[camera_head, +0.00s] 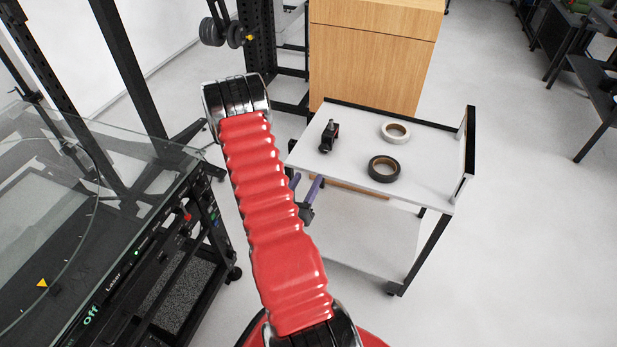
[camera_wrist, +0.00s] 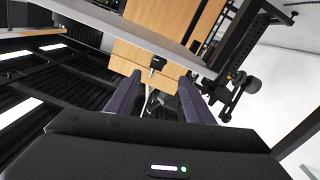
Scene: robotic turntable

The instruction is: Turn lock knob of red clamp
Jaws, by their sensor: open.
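The patch is too small to show whether this is the red clamp, and no lock knob can be made out. A small red part (camera_head: 186,215) also shows on the front of the machine at left; I cannot tell what it is. My gripper (camera_head: 308,177) is at the cart's near left edge, apart from the black device. In the wrist view my gripper (camera_wrist: 161,78) has its two purple fingers spread, with nothing held between them.
The white cart (camera_head: 349,185) also carries a white tape roll (camera_head: 395,131) and a black tape roll (camera_head: 384,169). A wooden cabinet (camera_head: 372,65) stands behind it. A glass-topped machine (camera_head: 150,220) is at left. A black rack (camera_head: 255,40) with weights stands behind.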

